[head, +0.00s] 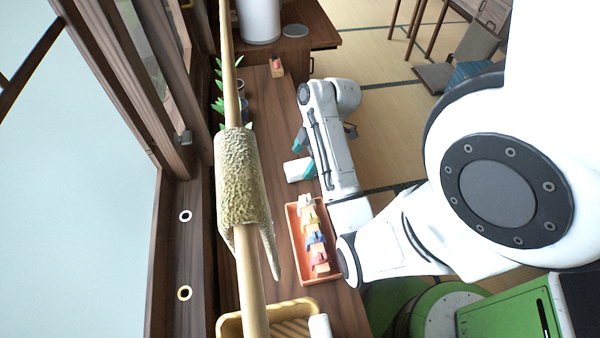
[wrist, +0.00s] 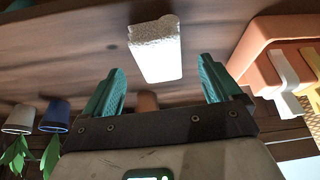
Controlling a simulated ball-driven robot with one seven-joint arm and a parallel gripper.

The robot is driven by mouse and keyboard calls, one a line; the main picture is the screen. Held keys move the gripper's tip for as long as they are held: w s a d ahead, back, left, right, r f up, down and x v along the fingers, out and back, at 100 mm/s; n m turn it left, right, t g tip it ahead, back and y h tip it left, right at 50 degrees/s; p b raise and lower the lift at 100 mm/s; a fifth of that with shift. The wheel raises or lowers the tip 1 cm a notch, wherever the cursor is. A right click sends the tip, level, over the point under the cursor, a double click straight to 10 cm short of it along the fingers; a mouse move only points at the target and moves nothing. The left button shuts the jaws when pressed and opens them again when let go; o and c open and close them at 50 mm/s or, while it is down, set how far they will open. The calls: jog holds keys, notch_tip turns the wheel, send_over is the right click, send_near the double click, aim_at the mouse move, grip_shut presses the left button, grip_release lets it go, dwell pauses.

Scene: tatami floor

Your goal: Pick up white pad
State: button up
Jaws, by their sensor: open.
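The white pad (head: 298,169) is a small white block lying on the narrow wooden counter in the head view. In the wrist view the white pad (wrist: 154,50) lies ahead of my gripper, near the middle between the fingers and just beyond their tips. My gripper (wrist: 162,80) is open, with one teal finger on each side and nothing held. In the head view my gripper (head: 305,156) is at the right side of the pad, with its teal fingers close to it; I cannot tell whether they touch.
An orange tray (head: 297,243) with several colored pieces stands on the counter; it also shows at right in the wrist view (wrist: 250,45). Potted plants (wrist: 54,118) stand on the other side. A pole with a rough tan cloth (head: 240,180) crosses the head view. A yellow basket (head: 232,326) is at the bottom.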

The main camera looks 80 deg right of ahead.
aim_at(300, 165)
jog(key=shift+x, duration=1.8)
jog(key=c, duration=1)
